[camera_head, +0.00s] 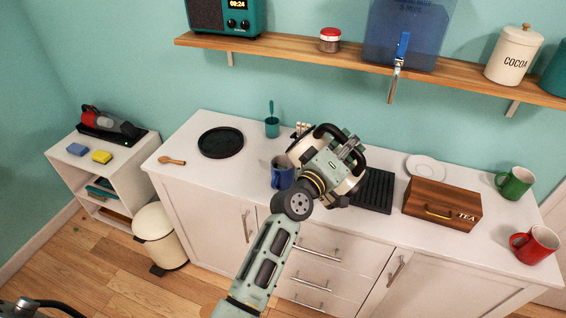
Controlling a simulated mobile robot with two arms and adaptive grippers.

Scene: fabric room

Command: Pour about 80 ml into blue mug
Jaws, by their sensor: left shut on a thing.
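The blue mug (281,178) stands on the white counter, just left of my left arm's wrist, which hides part of it. My left gripper (346,148) is shut on a cream kettle (347,187) with a black handle, to the right of the mug. The gripper and wrist cover much of the kettle. The kettle's left side comes close to the mug's rim. I cannot tell its exact tilt, whether liquid flows, or the level in the mug. My right gripper is not in view.
A black ridged mat (375,191) lies right of the kettle, then a wooden tea box (441,204), a green mug (514,182) and a red mug (535,245). A shelf (290,49) runs above.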

